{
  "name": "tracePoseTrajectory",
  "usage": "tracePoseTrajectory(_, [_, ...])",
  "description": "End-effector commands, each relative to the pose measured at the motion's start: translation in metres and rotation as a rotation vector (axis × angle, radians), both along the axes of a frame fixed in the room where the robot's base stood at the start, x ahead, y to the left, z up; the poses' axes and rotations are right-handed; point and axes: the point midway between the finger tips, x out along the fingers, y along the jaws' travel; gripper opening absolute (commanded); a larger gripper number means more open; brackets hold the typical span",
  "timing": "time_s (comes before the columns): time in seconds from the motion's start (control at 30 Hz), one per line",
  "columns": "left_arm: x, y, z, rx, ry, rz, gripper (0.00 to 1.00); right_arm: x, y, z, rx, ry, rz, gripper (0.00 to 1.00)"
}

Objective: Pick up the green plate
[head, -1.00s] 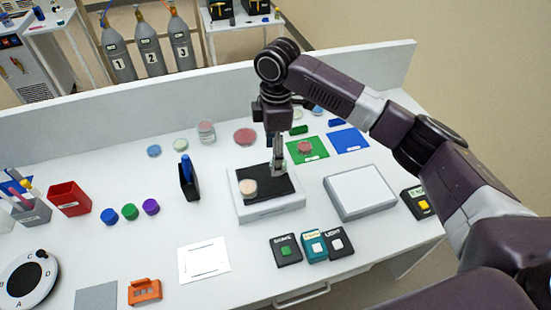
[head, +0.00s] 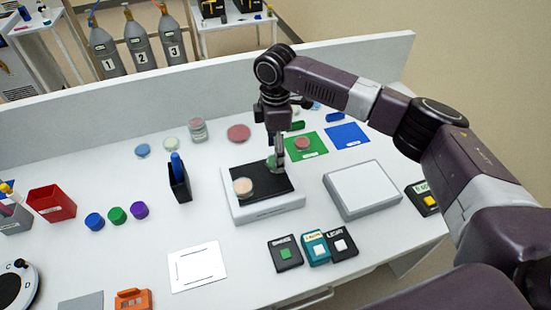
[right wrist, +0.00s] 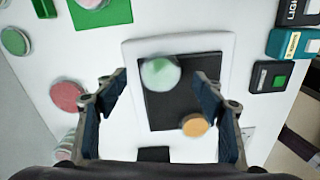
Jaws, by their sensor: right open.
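A pale green round plate (right wrist: 160,72) lies on the black top of a white device, near one end of it. In the head view the plate (head: 271,163) is partly hidden by my right gripper (head: 277,156), which points down at the back of the device. In the right wrist view my right gripper (right wrist: 160,88) is open, with its two fingers apart on either side of the view and the plate between and beyond them. Nothing is held; the height gap is hard to judge. My left gripper is out of view.
An orange-tan plate (right wrist: 195,125) shares the black top (head: 268,182). A black holder with a blue item (head: 178,178) stands left of the device. A red plate (head: 302,144) lies on a green mat (head: 320,148) to the right. A grey-white box (head: 362,188) stands further right.

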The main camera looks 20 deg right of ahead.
Motion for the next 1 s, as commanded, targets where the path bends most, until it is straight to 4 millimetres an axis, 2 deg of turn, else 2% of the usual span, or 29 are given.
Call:
tracePoseTrajectory(0.03, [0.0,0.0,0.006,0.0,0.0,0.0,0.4,-0.001,0.0,-0.005,-0.002,0.003,0.0,0.63])
tracePoseTrajectory(0.2, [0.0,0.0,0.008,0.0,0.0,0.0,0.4,0.0,0.0,-0.02,0.0,0.0,0.001,0.63])
tracePoseTrajectory(0.4, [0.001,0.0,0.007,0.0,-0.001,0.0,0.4,0.0,0.0,-0.021,0.0,-0.001,0.001,0.63])
tracePoseTrajectory(0.8, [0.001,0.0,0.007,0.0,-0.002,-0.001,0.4,0.0,0.0,-0.021,0.0,-0.001,0.001,0.2])
tracePoseTrajectory(1.0, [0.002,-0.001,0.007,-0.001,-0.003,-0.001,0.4,0.0,0.0,-0.02,0.0,-0.001,0.001,0.19])
